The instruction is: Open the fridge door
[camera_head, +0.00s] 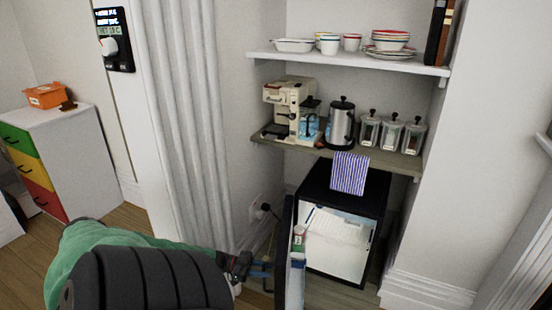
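The small black fridge (346,203) stands on the floor under the wooden shelf in the alcove. Its door (284,252) is swung wide open to the left and seen almost edge-on, with items in racks on its inner side. The bright white inside of the fridge shows. My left gripper (262,270) is at the outer side of the door, beside its dark handle. Its fingers look close to or around the handle, but I cannot tell whether they grip it. My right gripper is not in view.
A coffee machine (290,106), a kettle (340,124) and jars (391,134) stand on the wooden shelf (290,145). The wall (235,125) is close left of the door. A coloured drawer cabinet (70,145) stands far left.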

